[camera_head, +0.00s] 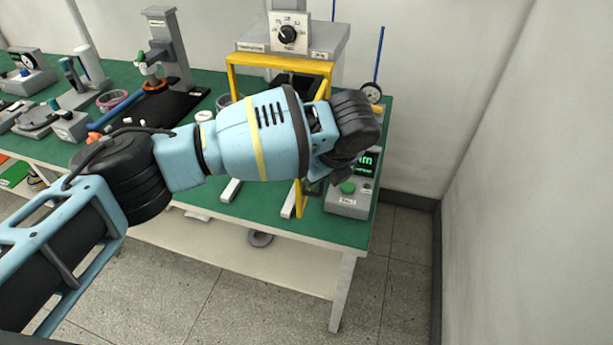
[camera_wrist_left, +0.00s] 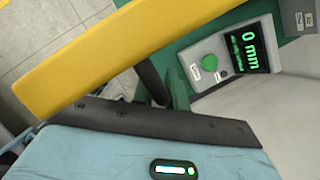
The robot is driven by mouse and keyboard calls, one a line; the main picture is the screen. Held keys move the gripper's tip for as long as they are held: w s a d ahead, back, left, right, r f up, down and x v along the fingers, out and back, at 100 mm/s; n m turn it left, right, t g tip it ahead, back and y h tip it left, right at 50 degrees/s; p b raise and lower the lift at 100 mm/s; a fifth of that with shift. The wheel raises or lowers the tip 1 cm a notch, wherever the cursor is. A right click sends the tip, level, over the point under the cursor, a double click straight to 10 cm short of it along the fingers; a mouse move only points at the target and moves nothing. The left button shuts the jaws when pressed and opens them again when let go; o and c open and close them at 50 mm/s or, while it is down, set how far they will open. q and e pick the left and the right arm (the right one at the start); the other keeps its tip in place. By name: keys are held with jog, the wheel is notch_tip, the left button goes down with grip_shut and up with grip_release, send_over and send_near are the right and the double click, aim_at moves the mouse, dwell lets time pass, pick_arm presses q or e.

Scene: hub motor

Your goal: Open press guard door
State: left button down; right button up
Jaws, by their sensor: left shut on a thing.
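The press stands at the right end of the green-topped bench, with a grey top carrying a black dial (camera_head: 288,34). Its yellow guard frame (camera_head: 250,60) is largely covered by my left arm, and a yellow bar (camera_wrist_left: 100,58) crosses the left wrist view. A dark handle (camera_head: 311,188) shows low by the yellow post; a dark bar, seemingly this handle (camera_wrist_left: 150,82), is beside the yellow bar in the wrist view. My left gripper (camera_wrist_left: 165,92) is shut on the handle. Its fingertips are mostly hidden in the head view. I cannot tell how far the door is open.
A grey box with a green button and a display reading in mm (camera_head: 347,198) stands just right of the press, close to my gripper. Fixtures (camera_head: 165,50) and small tools fill the bench's left. A wall closes off the right; the floor (camera_head: 270,300) in front is clear.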

pick_arm(q)
jog(key=shift+w+a+r, duration=0.15)
jog(key=shift+r, duration=0.2)
jog(key=c, duration=1.5)
grip_release()
jog(key=shift+f, duration=0.2)
jog(key=v, duration=0.8)
